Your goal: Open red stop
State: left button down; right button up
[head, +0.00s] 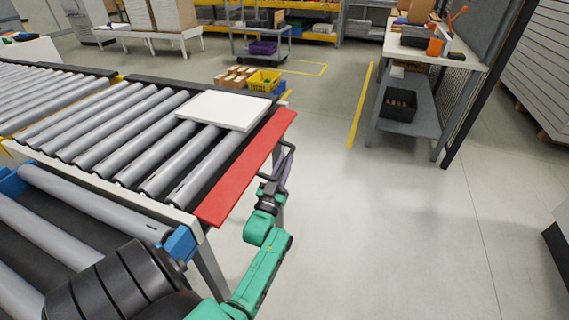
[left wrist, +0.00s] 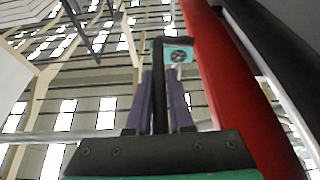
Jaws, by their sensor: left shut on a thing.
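The red stop (head: 247,166) is a long flat red bar across the right end of the roller conveyor, beside the roller ends. A thin black handle (head: 291,147) sticks out from its right side. My left gripper (head: 285,163), with purple fingers, reaches up from below at this outer side and is shut on the handle. In the left wrist view, the fingers (left wrist: 164,95) sit on both sides of the black handle (left wrist: 158,62), and the red stop (left wrist: 222,85) runs along its right. The exact finger contact is partly hidden. My right gripper is out of view.
A white panel (head: 224,110) lies on the rollers (head: 125,135), close to the red stop. A yellow crate (head: 263,81) and boxes stand behind the conveyor. A workbench (head: 432,55) stands at the back right. The floor (head: 400,220) right of the conveyor is clear.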

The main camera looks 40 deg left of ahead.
pick_arm(q)
notch_tip(320, 180, up, 3)
jog(key=n+y+p, duration=0.2)
jog(key=n+p, duration=0.1)
jog(key=shift+r+g+p, duration=0.1)
jog(key=shift+g+p, duration=0.3)
jog(key=shift+r+n, duration=0.1)
jog(key=shift+n, duration=0.4)
jog(key=c, duration=0.8)
grip_release()
jog(key=shift+f, duration=0.2)
